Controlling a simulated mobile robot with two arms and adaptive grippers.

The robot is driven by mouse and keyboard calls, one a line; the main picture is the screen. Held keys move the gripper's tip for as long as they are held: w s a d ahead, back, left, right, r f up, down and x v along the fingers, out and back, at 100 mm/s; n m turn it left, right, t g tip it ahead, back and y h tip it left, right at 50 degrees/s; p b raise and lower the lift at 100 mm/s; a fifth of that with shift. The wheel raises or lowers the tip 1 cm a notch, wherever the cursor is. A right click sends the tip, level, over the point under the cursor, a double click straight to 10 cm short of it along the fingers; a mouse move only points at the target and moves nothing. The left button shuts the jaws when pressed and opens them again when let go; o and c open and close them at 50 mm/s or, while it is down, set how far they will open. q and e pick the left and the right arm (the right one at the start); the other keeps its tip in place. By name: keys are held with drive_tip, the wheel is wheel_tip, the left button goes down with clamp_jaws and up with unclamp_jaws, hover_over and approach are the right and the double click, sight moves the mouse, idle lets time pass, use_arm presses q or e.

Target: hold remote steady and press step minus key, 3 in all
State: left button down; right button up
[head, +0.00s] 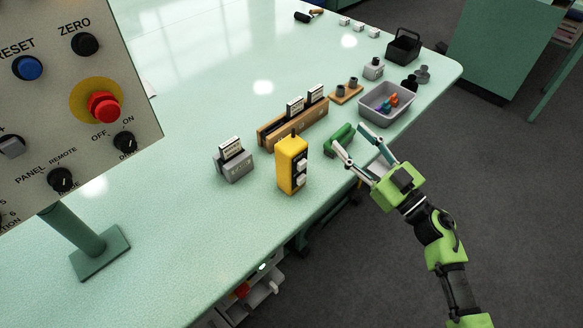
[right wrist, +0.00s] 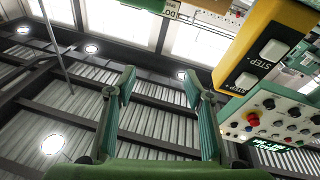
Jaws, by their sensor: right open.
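The yellow remote (head: 286,166) stands upright near the front edge of the table, with two white keys on its right-hand face. In the right wrist view the remote (right wrist: 284,30) is at the upper right, close to the camera. Its keys carry STEP- and STEP+ lettering; the upper key (right wrist: 273,50) has the STEP- label just below it. My right gripper (head: 357,141) is open and empty, to the right of the remote and apart from it. It also shows in the right wrist view (right wrist: 160,80). My left gripper is out of view.
A grey block with a card (head: 234,166) stands left of the remote, and a wooden card rack (head: 270,138) behind it. A green object (head: 341,136) lies by my right fingertips. A grey bin (head: 370,113) is beyond. A control panel (head: 60,120) fills the left.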

sight(301, 187)
drive_tip(key=s+a+f+n+g+y, duration=0.1)
drive_tip(key=g, duration=0.1)
drive_tip(key=s+a+f+n+g+y, duration=0.1)
drive_tip(key=g, duration=0.1)
drive_tip(key=s+a+f+n+g+y, duration=0.1)
drive_tip(key=f+g, duration=0.1)
drive_tip(key=shift+a+f+n, duration=0.1)
drive_tip(key=shift+a+n, duration=0.1)
drive_tip(key=shift+n, duration=0.2)
drive_tip(key=s+f+g, duration=0.1)
drive_tip(key=s+f+n+g, duration=0.1)
drive_tip(key=g, duration=0.1)
drive_tip(key=s+f+g, duration=0.1)
drive_tip(key=f+g, duration=0.1)
drive_tip(key=shift+s+a, duration=0.15)
drive_tip(key=shift+a, duration=0.15)
drive_tip(key=b+x, duration=0.2)
drive_tip(key=x, duration=0.3)
drive_tip(key=shift+a, duration=0.15)
drive_tip(key=x, duration=0.1)
drive_tip(key=p+x, duration=0.1)
drive_tip(key=x, duration=0.1)
drive_tip(key=shift+a+r, duration=0.1)
drive_tip(key=shift+r, duration=0.1)
drive_tip(key=shift+w+a+f, duration=0.15)
drive_tip(key=shift+w+a, duration=0.1)
drive_tip(key=shift+a, duration=0.45)
clamp_jaws()
drive_tip(key=shift+o, duration=1.3)
unclamp_jaws()
